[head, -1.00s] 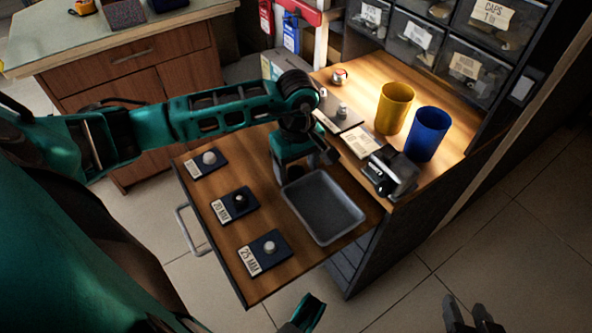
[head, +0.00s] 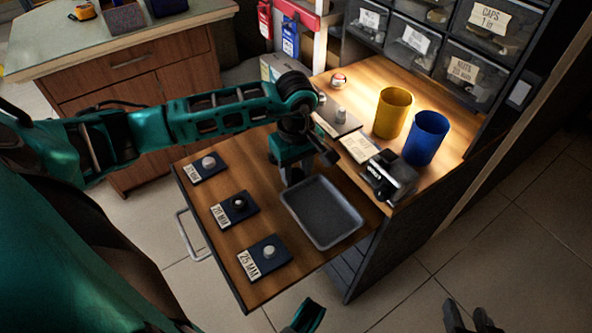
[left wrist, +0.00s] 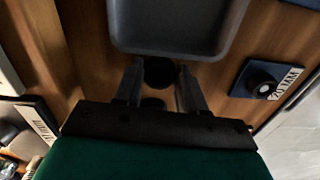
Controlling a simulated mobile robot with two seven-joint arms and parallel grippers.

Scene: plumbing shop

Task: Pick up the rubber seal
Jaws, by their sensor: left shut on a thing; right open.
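The rubber seal (left wrist: 158,72) appears in the left wrist view as a small, dark, round piece between my left fingertips. My left gripper (head: 294,180) is shut on it, low over the wooden drawer board, just beyond the back left edge of the grey tray (head: 347,240). The tray also shows in the left wrist view (left wrist: 180,52), right beside the fingertips. A second dark spot lies nearer the palm; I cannot tell whether it is a shadow. In the head view the arm hides the seal. My right gripper (head: 472,318) is open and empty at the bottom right, over the floor.
Three labelled dark pads with small fittings, including the 20 MM pad (head: 222,213) and 25 MM pad (head: 250,266), line the board's left side. A black device (head: 388,176), blue cup (head: 426,138) and yellow cup (head: 393,112) stand on the bench behind. The tray is empty.

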